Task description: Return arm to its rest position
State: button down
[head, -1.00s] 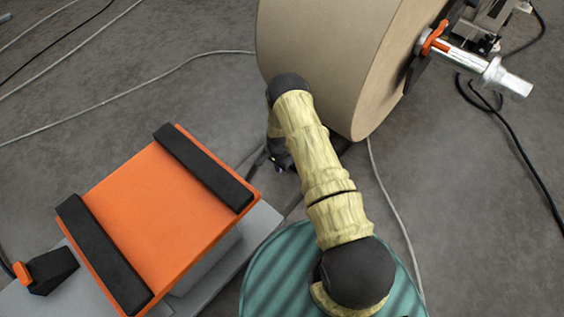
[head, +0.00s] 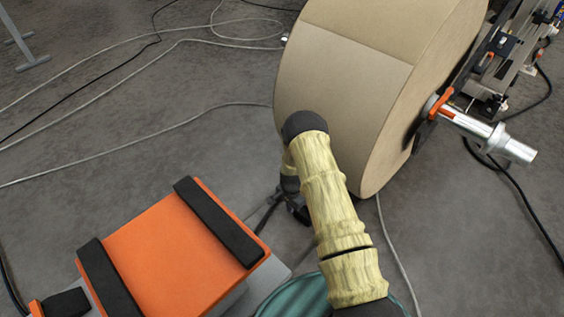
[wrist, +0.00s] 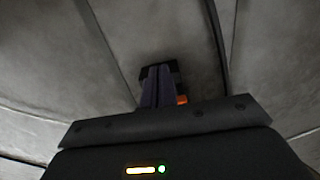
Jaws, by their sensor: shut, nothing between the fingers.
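My arm reaches forward in the head view, bent at its dark elbow in front of the large kraft paper roll (head: 340,90). My gripper (head: 301,214) shows only in part there, low behind the forearm and left of the roll's lower edge. In the wrist view my gripper (wrist: 160,72) has its dark fingers together, with nothing between them. Grey floor (wrist: 60,70) with dark lines lies beyond the fingers.
An orange platform (head: 165,255) with two black bars stands at the lower left, near the arm. The roll's metal shaft (head: 490,136) sticks out to the right. Cables (head: 150,139) run over the floor. The floor at the left is otherwise open.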

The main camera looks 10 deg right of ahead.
jog(key=shift+r, duration=0.1)
jog(key=s+r+n+t+p, duration=0.1)
jog(key=s+r+n+p, duration=0.15)
jog(key=r, duration=1.15)
jog(key=s+r+n+p, duration=0.1)
jog(key=r+n+p, duration=0.15)
jog(key=r, duration=1.25)
jog(key=s+d+r+n+t+p, duration=0.1)
jog(key=s+r+n+p, duration=0.25)
jog(key=s+r, duration=0.7)
jog(key=s+r+n+t+p, duration=0.15)
jog(key=s+r+p, duration=0.5)
jog(key=r, duration=0.65)
notch_tip(320, 180, up, 37)
jog(key=s+p, duration=0.1)
jog(key=p, duration=3.4)
jog(key=shift+d+n+g, duration=0.15)
jog(key=shift+n+g, duration=0.25)
jog(key=shift+g, duration=0.05)
jog(key=shift+s, duration=0.1)
